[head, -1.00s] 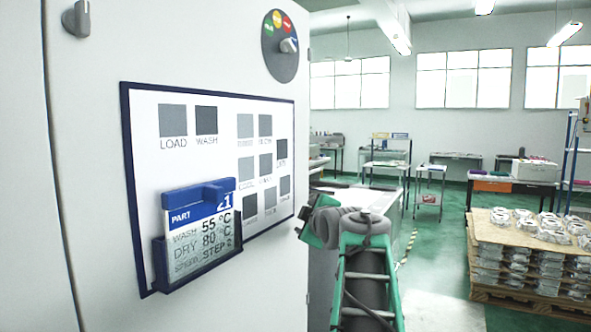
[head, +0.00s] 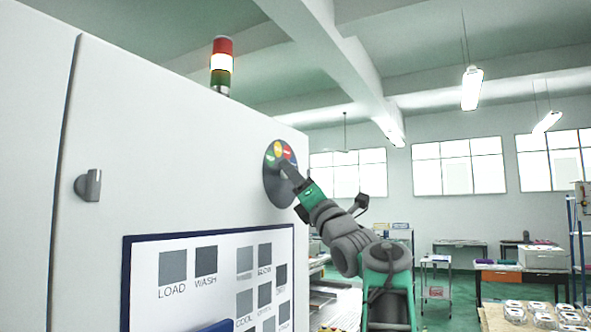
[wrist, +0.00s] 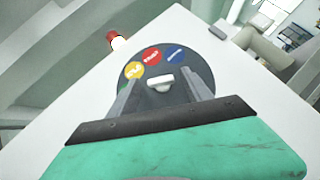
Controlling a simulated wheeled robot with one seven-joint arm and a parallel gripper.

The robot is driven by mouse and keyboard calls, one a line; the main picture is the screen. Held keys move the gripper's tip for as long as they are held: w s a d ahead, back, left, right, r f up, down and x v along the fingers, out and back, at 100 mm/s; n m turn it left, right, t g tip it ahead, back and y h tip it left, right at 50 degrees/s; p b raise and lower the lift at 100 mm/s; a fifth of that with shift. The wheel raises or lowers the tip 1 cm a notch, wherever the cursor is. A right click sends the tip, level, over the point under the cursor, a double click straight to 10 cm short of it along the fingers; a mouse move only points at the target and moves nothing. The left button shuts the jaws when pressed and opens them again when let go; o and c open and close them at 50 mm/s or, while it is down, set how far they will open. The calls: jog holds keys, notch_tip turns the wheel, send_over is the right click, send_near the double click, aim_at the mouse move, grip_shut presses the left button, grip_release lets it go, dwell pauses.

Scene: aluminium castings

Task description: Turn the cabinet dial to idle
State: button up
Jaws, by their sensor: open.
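The cabinet dial (head: 271,185) is a dark round plate on the pale cabinet face, with green, yellow, red and blue labels along its top edge. In the wrist view the dial plate (wrist: 196,63) fills the middle, and its pale knob (wrist: 159,83) lies between my fingers. My gripper (wrist: 158,79) is open, with one finger on either side of the knob; I cannot tell whether they touch it. In the head view my gripper (head: 286,170) reaches the dial from the right and hides most of the knob. The label words are too small to read surely.
A blue-framed chart board (head: 210,239) is on the cabinet below the dial. A grey handle (head: 89,185) sits on the left door. A red, white and green signal lamp (head: 221,66) stands on top. Open floor and tables lie to the right.

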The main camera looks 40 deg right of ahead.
grip_shut()
dwell(0.7)
